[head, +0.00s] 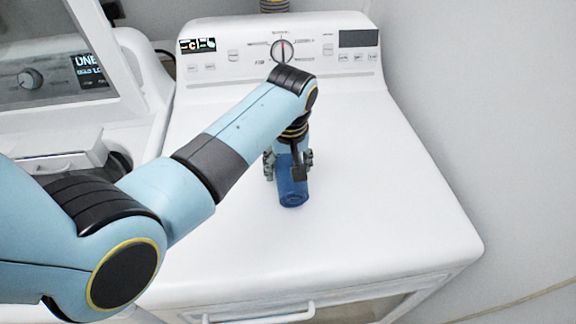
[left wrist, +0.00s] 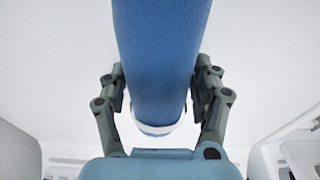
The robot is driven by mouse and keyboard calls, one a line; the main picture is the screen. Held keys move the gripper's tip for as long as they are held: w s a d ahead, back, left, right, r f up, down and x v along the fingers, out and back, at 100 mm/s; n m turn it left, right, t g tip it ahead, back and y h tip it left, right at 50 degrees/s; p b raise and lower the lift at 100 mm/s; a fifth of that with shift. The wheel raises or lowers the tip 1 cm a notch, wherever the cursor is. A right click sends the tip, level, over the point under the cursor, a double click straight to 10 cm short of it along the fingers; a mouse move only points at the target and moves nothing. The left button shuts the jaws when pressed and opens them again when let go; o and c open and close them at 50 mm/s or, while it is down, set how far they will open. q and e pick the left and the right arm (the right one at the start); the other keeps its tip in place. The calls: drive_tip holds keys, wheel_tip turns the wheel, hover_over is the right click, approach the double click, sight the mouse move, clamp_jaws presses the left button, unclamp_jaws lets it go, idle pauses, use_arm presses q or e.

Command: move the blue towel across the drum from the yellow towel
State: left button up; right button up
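The blue towel (head: 292,190) is a rolled cylinder over the white top of the machine, in the middle of the head view. My left gripper (head: 288,164) comes down on it from above, one finger on each side. In the left wrist view the blue towel (left wrist: 160,60) fills the space between the fingers of my left gripper (left wrist: 158,92), and both finger pads appear to touch its sides. Whether the roll rests on the top or is just above it is hard to tell. My right gripper, the yellow towel and the drum's inside are not in view.
The white machine (head: 400,190) has a control panel (head: 300,45) with a dial at the back. Its front door (head: 350,308) with a handle is at the bottom edge. A second white machine (head: 85,110) stands at left. The top around the towel is clear.

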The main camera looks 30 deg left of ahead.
use_arm(q)
drive_tip(key=c, duration=0.8)
